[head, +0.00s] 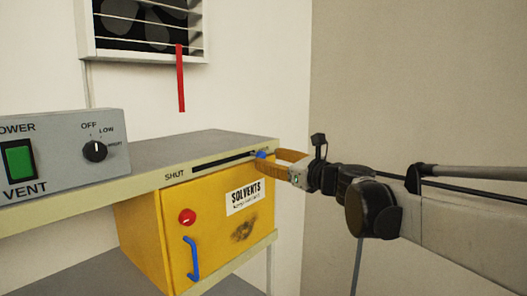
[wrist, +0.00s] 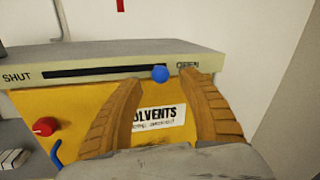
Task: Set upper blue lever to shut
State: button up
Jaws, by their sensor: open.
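The upper blue lever shows as a round blue knob (wrist: 160,74) at the right end of a black slot (wrist: 100,71), near the OPEN label (wrist: 188,65). The SHUT label (wrist: 17,77) is at the slot's left end. In the head view the blue knob (head: 261,154) is partly covered by my gripper (head: 280,156). My gripper (wrist: 160,85) is open in the wrist view, its two tan fingers on either side of the knob, with gaps to both. I cannot tell whether the fingertips reach as far as the knob.
Below the shelf edge is a yellow SOLVENTS cabinet (head: 215,245) with a red knob (head: 187,216) and a blue handle (head: 192,258). A grey control box (head: 60,150) stands left on the shelf. A red strip (head: 181,80) hangs from the vent above. A wall stands at right.

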aim_at(264, 157)
jog(key=shift+p+x, duration=0.45)
jog(key=shift+x, duration=1.8)
grip_shut()
